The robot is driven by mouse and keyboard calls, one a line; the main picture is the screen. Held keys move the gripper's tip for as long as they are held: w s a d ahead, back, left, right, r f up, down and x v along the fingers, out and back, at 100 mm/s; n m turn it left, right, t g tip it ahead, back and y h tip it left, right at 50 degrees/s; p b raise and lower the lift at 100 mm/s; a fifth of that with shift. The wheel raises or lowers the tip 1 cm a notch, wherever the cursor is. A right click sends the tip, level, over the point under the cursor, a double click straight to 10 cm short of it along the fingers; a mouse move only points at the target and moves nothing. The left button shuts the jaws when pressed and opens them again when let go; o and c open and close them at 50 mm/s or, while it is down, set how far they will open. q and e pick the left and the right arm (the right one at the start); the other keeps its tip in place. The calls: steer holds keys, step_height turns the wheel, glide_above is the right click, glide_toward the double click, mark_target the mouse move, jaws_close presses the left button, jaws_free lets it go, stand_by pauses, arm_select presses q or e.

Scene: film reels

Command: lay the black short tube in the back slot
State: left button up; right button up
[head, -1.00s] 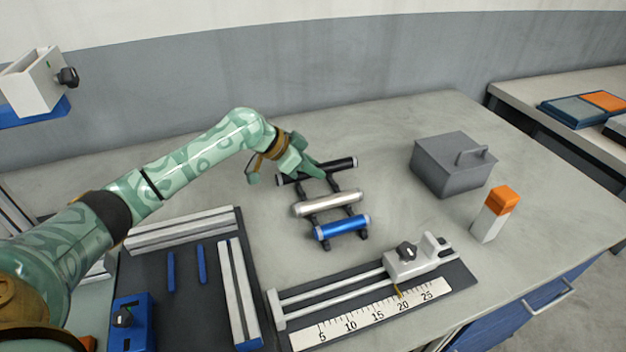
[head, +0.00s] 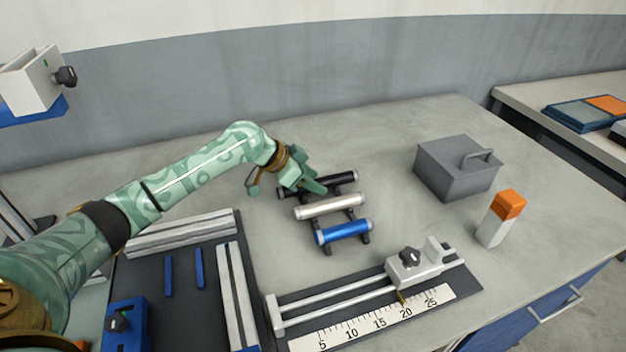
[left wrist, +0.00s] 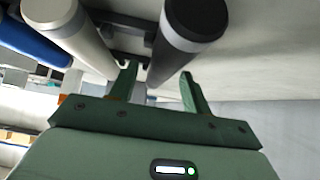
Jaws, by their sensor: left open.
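The black tube (head: 342,179) with pale end bands lies at the back of a small dark rack, behind a silver tube (head: 332,206) and a blue tube (head: 343,231). My left gripper (head: 314,187) is over the black tube and hides part of it. In the left wrist view the open fingers (left wrist: 159,72) are on either side of the black tube (left wrist: 178,48), near its far part; I cannot tell whether they touch it. The silver tube (left wrist: 75,30) is to the left there. My right gripper is not in view. I cannot tell which place is the back slot.
A dark board (head: 185,315) with pale rails (head: 180,234) and blue strips (head: 169,276) lies at left. A ruler fixture with a sliding block (head: 412,272) is in front. A grey lidded box (head: 455,172) and an orange-topped block (head: 499,222) stand at right.

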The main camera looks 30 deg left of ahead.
arm_select(q)
steer(key=p+v, duration=0.3)
steer(key=v, duration=0.8)
steer(key=shift+s+a+r+p, duration=0.15)
steer(key=shift+s+r+p, duration=0.1)
steer(key=shift+p, duration=0.05)
stand_by(0.3)
